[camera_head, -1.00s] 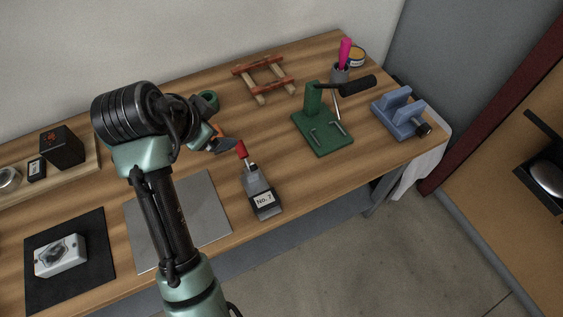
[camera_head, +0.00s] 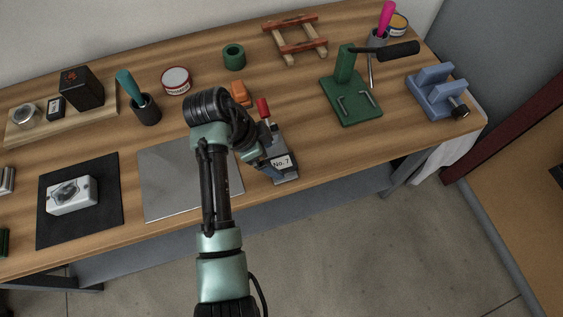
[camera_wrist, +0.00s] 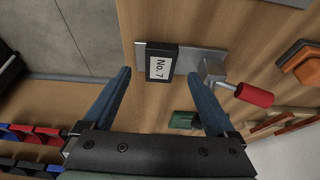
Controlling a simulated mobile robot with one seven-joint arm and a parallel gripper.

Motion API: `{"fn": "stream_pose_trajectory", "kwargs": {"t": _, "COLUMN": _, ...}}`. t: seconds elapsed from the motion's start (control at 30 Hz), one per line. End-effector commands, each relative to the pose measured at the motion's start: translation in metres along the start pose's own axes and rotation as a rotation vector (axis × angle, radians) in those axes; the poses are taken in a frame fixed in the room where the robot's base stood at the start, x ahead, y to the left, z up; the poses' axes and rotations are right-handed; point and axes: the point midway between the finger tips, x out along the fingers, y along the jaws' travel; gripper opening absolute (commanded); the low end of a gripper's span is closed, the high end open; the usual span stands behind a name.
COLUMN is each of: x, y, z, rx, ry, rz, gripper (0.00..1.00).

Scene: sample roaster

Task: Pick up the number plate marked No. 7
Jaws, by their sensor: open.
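The number plate No. 7 (camera_head: 281,163) is a dark block with a white label. It sits at one end of a grey metal base near the bench's front edge, with a red-handled clamp (camera_head: 263,108) at the other end. In the wrist view the plate (camera_wrist: 162,62) lies ahead of my gripper (camera_wrist: 159,73), in line with the gap between the blue fingers. The fingers are apart with nothing held; no contact shows. In the head view my gripper is mostly hidden by my wrist, just left of the plate.
A bare grey sheet (camera_head: 165,195) lies left of the plate. An orange block (camera_head: 241,93) stands behind my wrist. A green fixture (camera_head: 350,100) with a black handle and a blue vise (camera_head: 436,92) stand to the right. The wood between plate and fixture is clear.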

Motion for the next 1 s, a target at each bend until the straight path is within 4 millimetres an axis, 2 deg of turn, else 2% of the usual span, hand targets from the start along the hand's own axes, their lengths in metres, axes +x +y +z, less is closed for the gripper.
{"fn": "stream_pose_trajectory", "kwargs": {"t": 0.03, "x": 0.01, "y": 0.001, "z": 0.0, "rx": 0.0, "ry": -0.001, "rz": 0.004, "gripper": 0.91}}
{"fn": "stream_pose_trajectory", "kwargs": {"t": 0.2, "x": 0.033, "y": 0.001, "z": -0.001, "rx": -0.001, "ry": -0.001, "rz": 0.002, "gripper": 0.91}}
{"fn": "stream_pose_trajectory", "kwargs": {"t": 0.5, "x": 0.038, "y": 0.0, "z": -0.001, "rx": -0.001, "ry": -0.001, "rz": -0.001, "gripper": 0.91}}
{"fn": "stream_pose_trajectory", "kwargs": {"t": 0.57, "x": 0.038, "y": 0.0, "z": -0.001, "rx": -0.001, "ry": -0.001, "rz": -0.001, "gripper": 0.82}}
{"fn": "stream_pose_trajectory", "kwargs": {"t": 1.0, "x": 0.038, "y": 0.0, "z": -0.001, "rx": -0.001, "ry": -0.001, "rz": -0.001, "gripper": 0.03}}
